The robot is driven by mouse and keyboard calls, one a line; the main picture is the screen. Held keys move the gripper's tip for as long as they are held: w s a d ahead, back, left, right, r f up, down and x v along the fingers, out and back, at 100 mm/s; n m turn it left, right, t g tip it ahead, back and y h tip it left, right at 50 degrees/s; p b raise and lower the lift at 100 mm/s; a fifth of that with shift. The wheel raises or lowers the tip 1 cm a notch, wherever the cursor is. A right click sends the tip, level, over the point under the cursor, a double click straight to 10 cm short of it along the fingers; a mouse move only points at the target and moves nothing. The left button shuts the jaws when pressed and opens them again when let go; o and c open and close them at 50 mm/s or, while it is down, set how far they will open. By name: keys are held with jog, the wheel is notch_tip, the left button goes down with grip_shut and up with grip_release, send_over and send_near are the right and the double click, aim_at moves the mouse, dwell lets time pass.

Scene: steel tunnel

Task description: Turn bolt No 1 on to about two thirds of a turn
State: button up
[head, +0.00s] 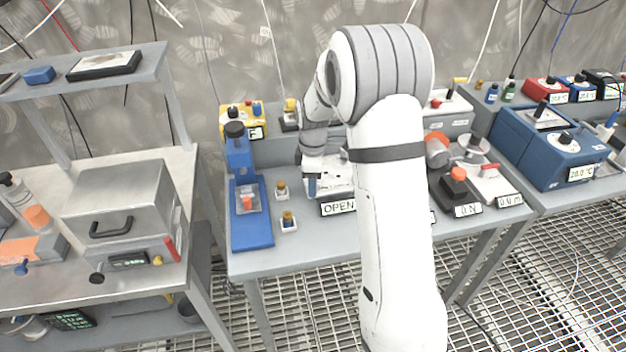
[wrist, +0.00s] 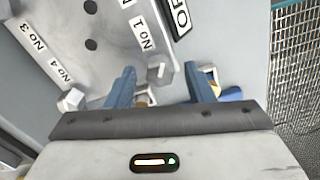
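The pale plate (wrist: 110,55) fills the upper left of the wrist view, with two dark holes and the labels No 1 (wrist: 138,35), No 3 and No 4. A small pale bolt-like piece (wrist: 157,72) shows near the plate's lower corner, below the No 1 label. I cannot tell its angle or whether it is bolt No 1. My gripper (wrist: 160,72) has its two blue fingers apart, one on each side of this piece; contact is unclear. In the head view my gripper (head: 312,184) is over the plate behind the OPEN sign (head: 338,208), partly hidden by my arm.
Another pale bolt (wrist: 71,99) is by the No 4 label. A pale block (wrist: 210,74) stands beside the right finger.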

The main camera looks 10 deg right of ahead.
jog(key=c, duration=0.9)
jog(key=shift+m, duration=0.3)
jog(key=m+b, duration=0.1)
jog(key=m, duration=0.3)
jog(key=shift+m, duration=0.3)
jog(key=m, duration=0.4)
jog(key=shift+m+b, duration=0.3)
jog(key=m, duration=0.7)
jog(key=shift+d+b, duration=0.15)
jog(key=shift+b, duration=0.2)
jog(key=m, duration=0.6)
jog(key=shift+m, duration=0.3)
